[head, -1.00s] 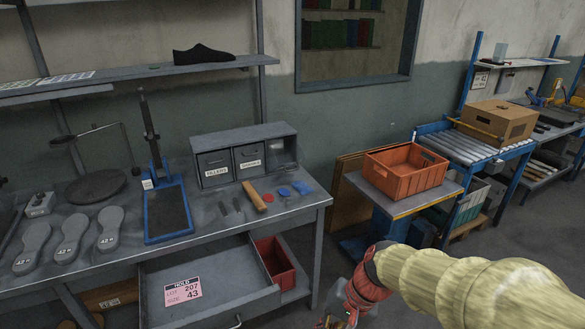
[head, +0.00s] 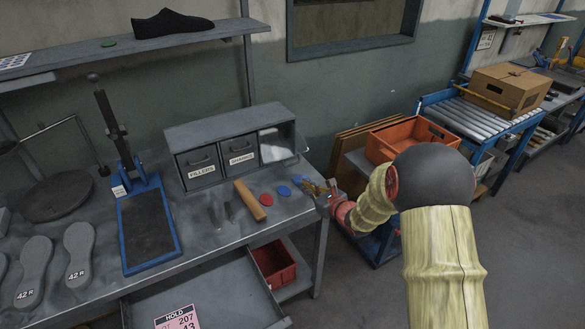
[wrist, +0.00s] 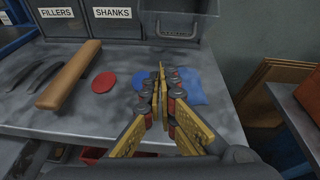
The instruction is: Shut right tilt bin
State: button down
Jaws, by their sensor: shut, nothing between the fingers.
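A grey cabinet (head: 225,122) on the bench holds three bins side by side. The left bin (head: 197,166), marked FILLERS, and the middle bin (head: 243,152), marked SHANKS, are shut. The right bin (head: 279,145) is tilted out at the top, with its handle sticking forward. In the wrist view the right bin (wrist: 182,27) leans toward the camera at the top edge, partly cut off. My gripper (wrist: 161,70) is shut and empty over the bench, in front of and below the right bin, apart from it. It also shows in the head view (head: 310,188).
An open drawer (head: 215,290) juts out below. An orange crate (head: 395,140) stands at the right.

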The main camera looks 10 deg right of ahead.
jog(key=shift+w+d+r+m+h, duration=0.25)
jog(key=shift+d+r+m+h, duration=0.05)
jog(key=shift+d+m, duration=0.3)
jog(key=b+x, duration=0.2)
jog(key=x, duration=0.8)
jog(key=shift+a+r+b, duration=0.1)
jog(key=shift+r+b, duration=0.05)
jog(key=shift+b, duration=0.15)
jog(key=shift+r, duration=0.15)
jog(key=shift+r+p, duration=0.35)
jog(key=shift+p, duration=0.8)
jog(key=shift+w+r+g+h+p, duration=0.15)
jog(key=shift+g+h+p, duration=0.15)
jog(key=shift+g+p, duration=0.2)
